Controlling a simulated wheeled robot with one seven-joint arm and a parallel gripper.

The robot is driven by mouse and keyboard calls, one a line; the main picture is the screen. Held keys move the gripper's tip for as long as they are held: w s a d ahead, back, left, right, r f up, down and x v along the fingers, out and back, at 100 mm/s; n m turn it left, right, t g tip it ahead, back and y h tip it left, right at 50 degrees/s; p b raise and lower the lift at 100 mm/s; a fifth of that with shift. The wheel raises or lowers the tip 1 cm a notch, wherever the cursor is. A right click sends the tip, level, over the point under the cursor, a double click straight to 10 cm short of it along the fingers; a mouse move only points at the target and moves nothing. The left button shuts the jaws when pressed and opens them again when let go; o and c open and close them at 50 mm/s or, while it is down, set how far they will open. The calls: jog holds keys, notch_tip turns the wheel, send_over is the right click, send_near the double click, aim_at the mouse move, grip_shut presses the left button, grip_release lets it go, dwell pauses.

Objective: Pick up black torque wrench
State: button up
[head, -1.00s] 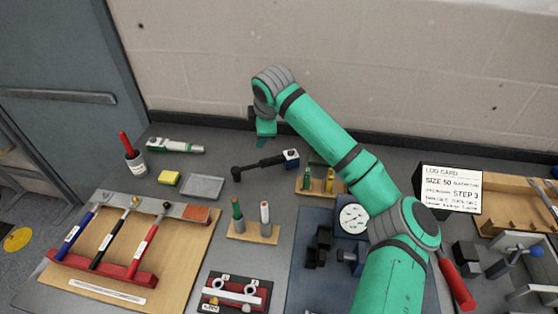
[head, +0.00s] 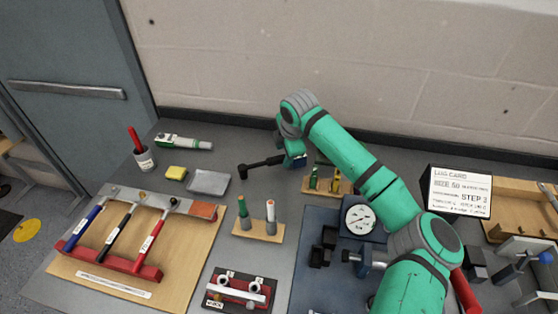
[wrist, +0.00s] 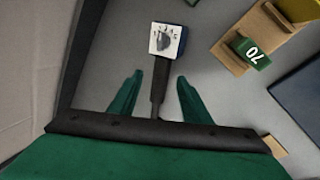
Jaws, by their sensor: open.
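A black-handled wrench (head: 122,237) lies in the rack at the left, between a blue-handled and a red-handled one. Separately, a black tool with a long shaft (head: 262,165) lies on the bench at the back. In the wrist view its black shaft (wrist: 159,80) runs between my fingers, ending in a block with a white dial face (wrist: 167,40). My gripper (wrist: 160,79) is open around this shaft, one finger on each side, with gaps visible. In the head view my gripper (head: 292,153) partly covers the tool's block end. Whether the fingers are at shaft height I cannot tell.
A wooden holder with green and yellow pieces (head: 322,187) stands close right of the tool. A grey tray (head: 209,182) and a yellow block (head: 176,173) lie to its left. A two-peg holder (head: 258,231) stands in front. The wall rises behind.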

jog(key=shift+x, duration=1.45)
grip_shut()
jog(key=shift+r, duration=0.1)
